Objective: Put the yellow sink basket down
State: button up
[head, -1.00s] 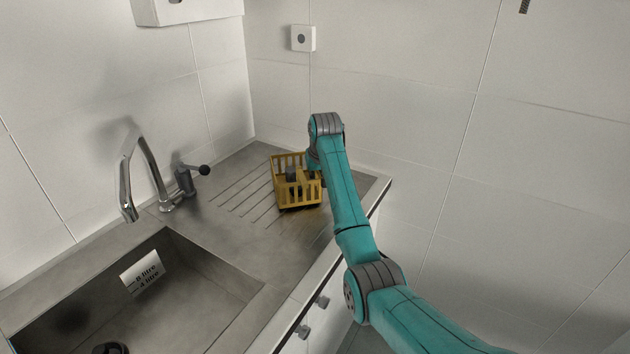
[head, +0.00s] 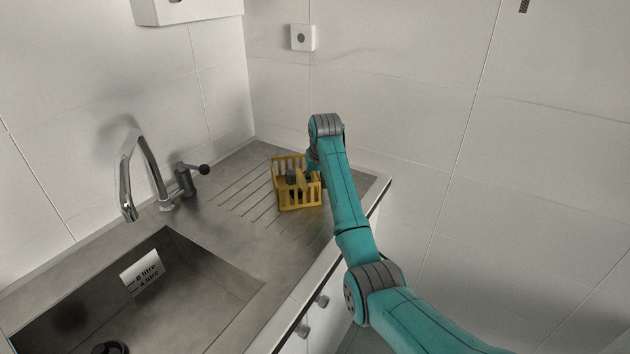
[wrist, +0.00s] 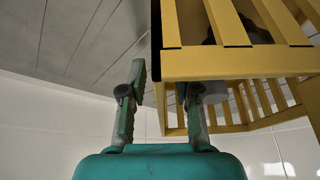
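The yellow sink basket (head: 299,196) is upright on or just above the grooved drainboard right of the sink; any gap under it is too small to tell. It holds some dark items, partly hidden. In the wrist view the slatted basket (wrist: 235,65) fills the upper right. My gripper (wrist: 161,88) has one finger outside the basket's side and the other under its rim, partly hidden. In the head view my gripper is mostly hidden behind my wrist.
The steel sink bowl (head: 200,288) is at the lower left, with a tap (head: 150,165) and lever (head: 188,178) behind it. The grooved drainboard (head: 240,195) left of the basket is clear. The counter's right edge and tiled walls are close to the basket.

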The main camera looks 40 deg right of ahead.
jog(key=v, duration=1.1)
jog(key=shift+r, duration=0.2)
jog(key=shift+s, duration=0.15)
